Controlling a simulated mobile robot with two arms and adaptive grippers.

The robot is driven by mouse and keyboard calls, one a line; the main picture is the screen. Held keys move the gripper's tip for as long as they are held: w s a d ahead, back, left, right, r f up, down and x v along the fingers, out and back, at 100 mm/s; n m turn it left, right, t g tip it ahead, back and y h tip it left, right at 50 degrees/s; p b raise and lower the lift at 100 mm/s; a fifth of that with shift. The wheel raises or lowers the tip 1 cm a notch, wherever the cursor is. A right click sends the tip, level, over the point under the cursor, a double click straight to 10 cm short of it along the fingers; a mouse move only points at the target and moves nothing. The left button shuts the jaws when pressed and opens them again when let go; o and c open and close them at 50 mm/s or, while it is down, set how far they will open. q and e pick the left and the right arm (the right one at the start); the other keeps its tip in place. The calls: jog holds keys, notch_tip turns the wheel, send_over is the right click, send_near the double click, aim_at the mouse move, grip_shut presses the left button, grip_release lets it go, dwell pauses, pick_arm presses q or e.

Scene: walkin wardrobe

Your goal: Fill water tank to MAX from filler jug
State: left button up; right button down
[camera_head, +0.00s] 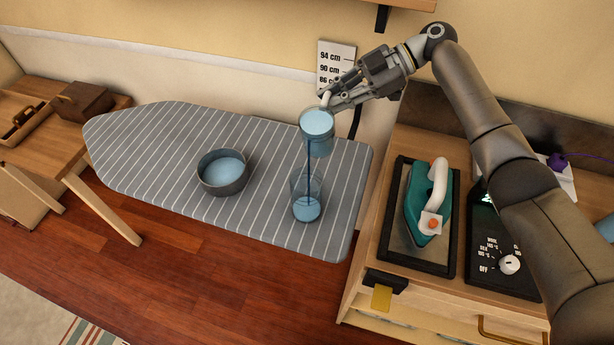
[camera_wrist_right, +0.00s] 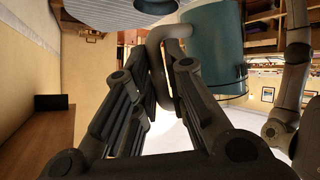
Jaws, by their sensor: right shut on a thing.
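My right gripper (camera_head: 335,97) is shut on the handle of the filler jug (camera_head: 317,138), which it holds up above the ironing board. The jug and its handle also show in the right wrist view (camera_wrist_right: 213,48). The jug holds pale blue water, and a thin dark stream runs down from it into the clear water tank (camera_head: 307,191). The tank stands upright on the board, with blue water (camera_head: 307,209) in its lower part. Its MAX mark is too small to make out. My left gripper is not in view.
A grey bowl of blue water (camera_head: 223,172) stands left of the tank on the striped ironing board (camera_head: 150,150). A teal iron (camera_head: 418,205) rests on a dark tray on the cabinet at right, beside a black control panel (camera_head: 490,245).

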jog(key=shift+s+a, duration=0.1)
jog(key=shift+a, duration=0.05)
jog(key=shift+f, duration=0.15)
jog(key=shift+s+n+t+p, duration=0.1)
jog(key=shift+n+t+p, duration=0.2)
jog(key=shift+t, duration=0.1)
jog(key=shift+f+h, duration=0.25)
jog(key=shift+h, duration=0.05)
jog(key=shift+s+a, duration=0.1)
jog(key=shift+s, duration=0.05)
jog(key=shift+f+n+t, duration=0.2)
jog(key=shift+n+t, duration=0.1)
jog(key=shift+s+r+p, duration=0.1)
jog(key=shift+p, duration=0.25)
jog(key=shift+t, duration=0.3)
jog(key=shift+s+a+r+n+h+p, duration=0.1)
jog(key=shift+s+n+h+p, duration=0.05)
jog(key=shift+n+h+p, duration=0.15)
